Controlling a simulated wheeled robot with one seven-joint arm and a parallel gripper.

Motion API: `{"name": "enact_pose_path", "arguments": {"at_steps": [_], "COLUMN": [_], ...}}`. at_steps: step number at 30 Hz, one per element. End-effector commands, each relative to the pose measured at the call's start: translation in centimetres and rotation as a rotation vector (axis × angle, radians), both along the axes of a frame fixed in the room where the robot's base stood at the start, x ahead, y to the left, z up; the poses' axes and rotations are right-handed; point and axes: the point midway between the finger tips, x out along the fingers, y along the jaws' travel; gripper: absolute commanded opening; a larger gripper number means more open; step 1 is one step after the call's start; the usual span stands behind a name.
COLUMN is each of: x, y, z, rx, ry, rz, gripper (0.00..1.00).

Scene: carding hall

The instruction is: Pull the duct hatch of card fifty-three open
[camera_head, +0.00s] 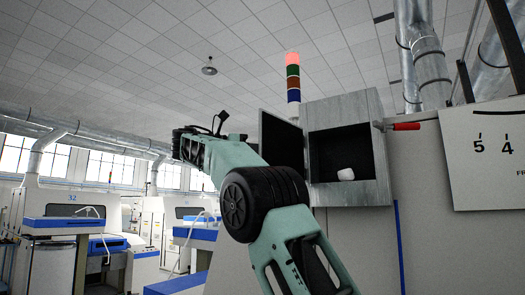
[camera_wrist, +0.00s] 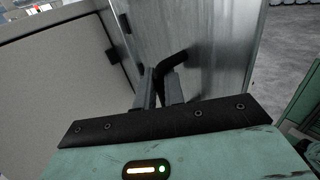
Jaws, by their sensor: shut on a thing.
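The duct hatch (camera_head: 281,141) is a door on the left side of a grey metal duct box (camera_head: 378,135). It stands swung open to the left, its dark inner face showing, and the box's front opening is uncovered. In the wrist view the grey metal panel of the hatch (camera_wrist: 215,45) carries a black bent handle (camera_wrist: 178,58). My gripper (camera_wrist: 159,88) is shut on this handle. In the head view my arm crosses in front of the hatch's lower part, and the fingertips cannot be made out there.
A white lump (camera_head: 345,174) lies inside the box. A red-handled lever (camera_head: 405,126) sticks out at its right, near a white panel marked 54 (camera_head: 490,160). A signal light (camera_head: 293,75) stands behind the box. Other machines (camera_head: 70,222) stand at the left.

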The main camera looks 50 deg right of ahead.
Motion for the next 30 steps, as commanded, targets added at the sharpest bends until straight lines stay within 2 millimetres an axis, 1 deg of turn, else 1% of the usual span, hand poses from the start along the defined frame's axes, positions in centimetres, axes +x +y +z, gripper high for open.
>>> {"name": "enact_pose_path", "arguments": {"at_steps": [8,9,10,11,19,22,26,30], "x": [0.0,0.0,0.0,0.0,0.0,0.3,1.3,2.6], "y": [0.0,0.0,0.0,0.0,0.0,0.4,1.8,3.8], "z": [0.0,0.0,0.0,0.0,0.0,0.0,-0.1,0.0], "rx": [0.0,0.0,0.0,0.0,0.0,-0.001,-0.002,-0.003], "ry": [0.0,0.0,0.0,0.0,0.0,-0.002,-0.001,-0.001], "rz": [-0.001,-0.001,-0.001,-0.001,-0.001,0.001,0.001,0.001], "gripper": [0.0,0.16,0.24,0.28,0.28,0.28,0.28,0.28]}}
